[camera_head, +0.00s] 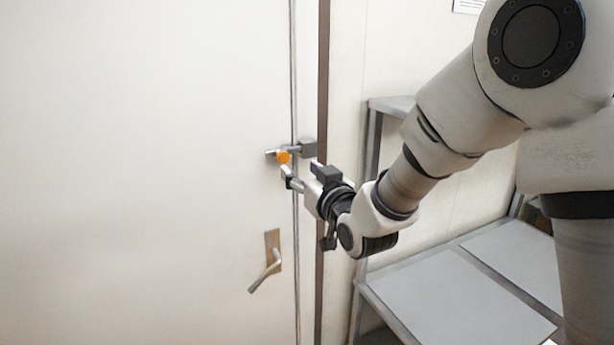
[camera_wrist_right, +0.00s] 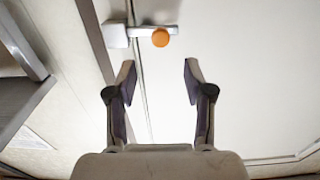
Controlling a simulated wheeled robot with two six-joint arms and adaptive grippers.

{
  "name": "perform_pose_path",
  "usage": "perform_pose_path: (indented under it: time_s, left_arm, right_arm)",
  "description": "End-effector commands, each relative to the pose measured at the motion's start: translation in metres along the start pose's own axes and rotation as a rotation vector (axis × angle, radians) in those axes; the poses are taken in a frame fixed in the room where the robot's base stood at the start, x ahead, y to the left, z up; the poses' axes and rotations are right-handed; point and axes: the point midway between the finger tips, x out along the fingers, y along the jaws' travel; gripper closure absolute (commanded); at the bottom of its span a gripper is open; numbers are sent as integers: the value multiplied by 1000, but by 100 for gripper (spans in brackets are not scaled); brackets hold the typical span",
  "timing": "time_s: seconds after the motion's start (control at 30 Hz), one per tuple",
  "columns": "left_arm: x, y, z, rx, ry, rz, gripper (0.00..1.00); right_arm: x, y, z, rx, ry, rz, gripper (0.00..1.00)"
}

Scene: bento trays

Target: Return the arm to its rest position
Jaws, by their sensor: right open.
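My right arm (camera_head: 430,140) reaches in from the right in the head view. My right gripper (camera_head: 290,175) is near the edge of a white door (camera_head: 150,170), just below a latch with an orange knob (camera_head: 283,157). In the right wrist view my right gripper (camera_wrist_right: 158,75) has its two fingers apart with nothing between them. The orange knob (camera_wrist_right: 160,38) lies beyond the fingertips there, on a metal latch bar. My left gripper is not in view.
A lever handle (camera_head: 268,265) sits on the door below the latch. A grey metal shelf rack (camera_head: 370,285) with pale shelf boards stands right of the dark door frame (camera_head: 322,260), under my right arm. The space left of the gripper, before the door, is clear.

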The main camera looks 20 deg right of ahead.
Motion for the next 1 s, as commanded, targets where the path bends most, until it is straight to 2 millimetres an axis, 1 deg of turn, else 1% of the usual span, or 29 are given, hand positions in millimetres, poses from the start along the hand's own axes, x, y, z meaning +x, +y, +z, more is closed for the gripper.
perform_pose_path:
  time_s: [0.03,0.1,0.2,0.6,0.67,0.73,0.77,0.83,0.87,0.9,0.93,0.97,1.0]
  left_arm:
    - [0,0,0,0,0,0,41]
    - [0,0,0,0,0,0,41]
    - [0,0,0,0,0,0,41]
    - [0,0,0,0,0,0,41]
    - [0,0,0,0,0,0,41]
    - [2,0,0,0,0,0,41]
    - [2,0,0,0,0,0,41]
    - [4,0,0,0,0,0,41]
    - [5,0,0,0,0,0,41]
    - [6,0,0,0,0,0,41]
    - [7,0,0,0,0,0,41]
    - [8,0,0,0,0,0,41]
    - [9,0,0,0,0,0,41]
  right_arm:
    - [-9,0,0,1,0,0,48]
    - [-18,0,0,1,0,0,48]
    - [-23,0,0,1,0,0,48]
    - [-23,0,0,1,0,0,48]
    - [-22,0,6,1,-9,0,48]
    - [-20,0,25,2,-43,0,48]
    - [-18,0,39,3,-67,0,48]
    - [-16,0,84,5,-147,0,48]
    - [-17,0,109,6,-190,-1,48]
    - [-21,0,144,8,-254,-1,48]
    - [-25,-1,172,9,-305,-1,48]
    - [-31,-1,199,11,-357,0,48]
    - [-42,-1,234,13,-429,0,48]
